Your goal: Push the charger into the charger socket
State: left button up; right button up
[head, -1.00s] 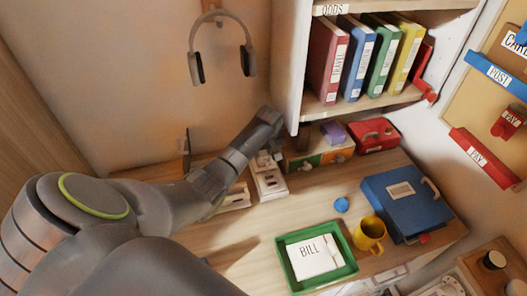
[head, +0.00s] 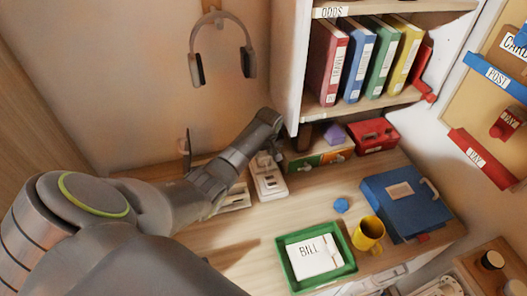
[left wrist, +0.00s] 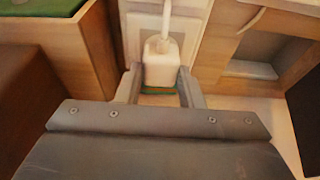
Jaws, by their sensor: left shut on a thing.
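My left gripper (head: 266,160) is at the far end of the white charger socket strip (head: 270,184) on the desk. In the left wrist view my left gripper (left wrist: 162,88) has its two fingers on either side of a white, blocky charger (left wrist: 161,62) and is shut on it. A pale cable runs up from the charger. A thin green edge shows below it. The charger is in front of a white panel. I cannot tell whether its prongs are in the socket. In the head view the gripper largely hides the charger. My right gripper is not in view.
A low box with coloured fronts (head: 306,161) stands right of the socket strip, with a red box (head: 374,135) beyond. A green tray (head: 348,262), yellow mug (head: 369,233) and blue box (head: 402,202) are nearer. Headphones (head: 222,50) hang on the wall.

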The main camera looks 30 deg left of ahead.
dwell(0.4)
pick_arm(q)
jog(key=shift+p, duration=0.35)
jog(key=shift+p, duration=0.3)
dwell(0.5)
jog(key=shift+f+b, duration=0.4)
jog(key=shift+f, duration=0.15)
dwell(0.4)
jog(key=o, duration=1)
jog(key=shift+r, duration=0.1)
jog(key=v, duration=1.7)
jog(key=shift+s, duration=0.1)
